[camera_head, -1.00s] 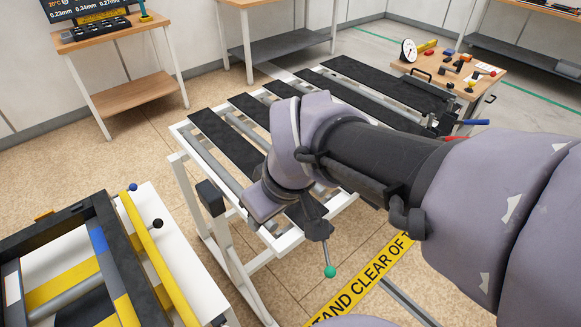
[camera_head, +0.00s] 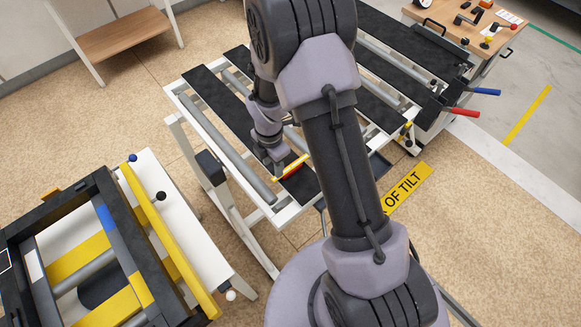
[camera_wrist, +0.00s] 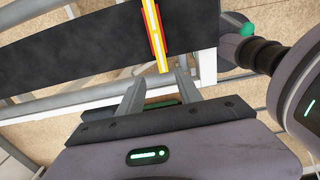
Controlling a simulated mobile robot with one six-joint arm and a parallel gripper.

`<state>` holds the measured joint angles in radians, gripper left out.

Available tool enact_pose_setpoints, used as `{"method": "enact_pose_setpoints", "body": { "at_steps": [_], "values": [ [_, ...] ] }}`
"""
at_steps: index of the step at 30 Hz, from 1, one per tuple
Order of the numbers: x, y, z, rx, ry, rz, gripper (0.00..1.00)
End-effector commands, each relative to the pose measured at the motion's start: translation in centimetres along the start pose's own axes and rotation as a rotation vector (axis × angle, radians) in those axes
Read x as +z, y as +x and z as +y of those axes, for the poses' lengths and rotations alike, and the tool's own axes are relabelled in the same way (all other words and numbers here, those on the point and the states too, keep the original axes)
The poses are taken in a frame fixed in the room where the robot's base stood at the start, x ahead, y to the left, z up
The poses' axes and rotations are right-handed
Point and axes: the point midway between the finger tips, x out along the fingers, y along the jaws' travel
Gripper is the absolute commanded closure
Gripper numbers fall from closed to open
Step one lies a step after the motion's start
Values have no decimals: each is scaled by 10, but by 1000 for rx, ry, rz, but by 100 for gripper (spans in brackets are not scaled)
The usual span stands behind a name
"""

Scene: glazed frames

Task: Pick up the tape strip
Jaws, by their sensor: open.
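The tape strip (camera_wrist: 154,32), yellow with a pale middle line and red along its edges, shows at the top of the wrist view. It lies across a black slat (camera_wrist: 70,55), and its near end overhangs the slat's edge. In the head view the strip (camera_head: 291,168) is at the near end of a slat, partly behind my gripper (camera_head: 280,165). My gripper (camera_wrist: 159,76) is open and empty. Its fingertips point toward the strip, whose near end appears between them. I cannot tell the remaining height between them.
The white frame (camera_head: 215,152) with several black slats carries the strip. A cart with yellow bars (camera_head: 165,240) stands at the left. A wooden tool bench (camera_head: 470,30) is at the upper right. A yellow floor sign (camera_head: 410,190) lies right of my arm.

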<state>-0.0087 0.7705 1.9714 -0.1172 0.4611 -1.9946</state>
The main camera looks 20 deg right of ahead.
Motion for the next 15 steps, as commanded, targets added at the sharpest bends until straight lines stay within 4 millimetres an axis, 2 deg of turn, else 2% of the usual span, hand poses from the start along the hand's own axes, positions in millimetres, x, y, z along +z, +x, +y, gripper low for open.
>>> {"method": "enact_pose_setpoints", "body": {
  "at_steps": [3, 7, 15],
  "values": [
    [0, 24, -6, -4, 2, 2, 58],
    [0, 47, -7, -3, 1, 1, 58],
    [0, 50, -6, -1, 2, 0, 58]
  ]
}}
